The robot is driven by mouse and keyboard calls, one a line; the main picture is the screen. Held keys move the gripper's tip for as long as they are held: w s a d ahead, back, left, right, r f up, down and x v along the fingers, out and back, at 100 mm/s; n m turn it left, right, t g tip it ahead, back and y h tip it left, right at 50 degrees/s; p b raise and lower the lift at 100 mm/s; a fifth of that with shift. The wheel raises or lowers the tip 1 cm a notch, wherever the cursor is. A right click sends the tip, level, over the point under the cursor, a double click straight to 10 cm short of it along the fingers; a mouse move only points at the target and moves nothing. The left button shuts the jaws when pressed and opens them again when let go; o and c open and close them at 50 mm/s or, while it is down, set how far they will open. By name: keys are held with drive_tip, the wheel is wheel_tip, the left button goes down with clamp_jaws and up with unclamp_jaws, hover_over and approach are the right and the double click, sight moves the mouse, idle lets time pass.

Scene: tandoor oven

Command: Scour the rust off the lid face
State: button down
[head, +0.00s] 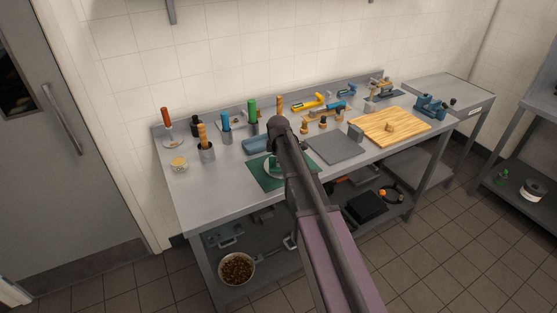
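A round pale grey piece that looks like the lid (270,172) lies on a dark green mat (262,184) on the steel bench. My arm covers its right side. A small green item (273,161) shows on or just above it; I cannot tell whether it is a scouring pad or a handle. Rust on the lid face is too small to make out. My arm reaches up from the bottom of the picture over the mat and bends near the bench's back half. My gripper is hidden behind the arm, so its fingers and anything in them do not show.
The steel bench (208,190) holds upright tools in holders (207,152) at left, a grey slab (335,148), a wooden board (390,127) and several tools along the back. Bare bench lies at the front left. A pot (237,283) stands below.

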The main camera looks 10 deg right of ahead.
drive_tip(key=shift+f+b, duration=0.6)
idle(0.3)
drive_tip(key=shift+d, duration=0.15)
drive_tip(key=shift+w+d, duration=0.35)
drive_tip(key=shift+d, duration=0.5)
drive_tip(key=shift+d, duration=0.1)
drive_tip(key=shift+w+d, duration=0.3)
drive_tip(key=shift+d, duration=0.55)
idle(0.4)
drive_tip(key=shift+w+d, duration=0.1)
drive_tip(key=shift+d, duration=0.35)
drive_tip(key=shift+r, duration=0.15)
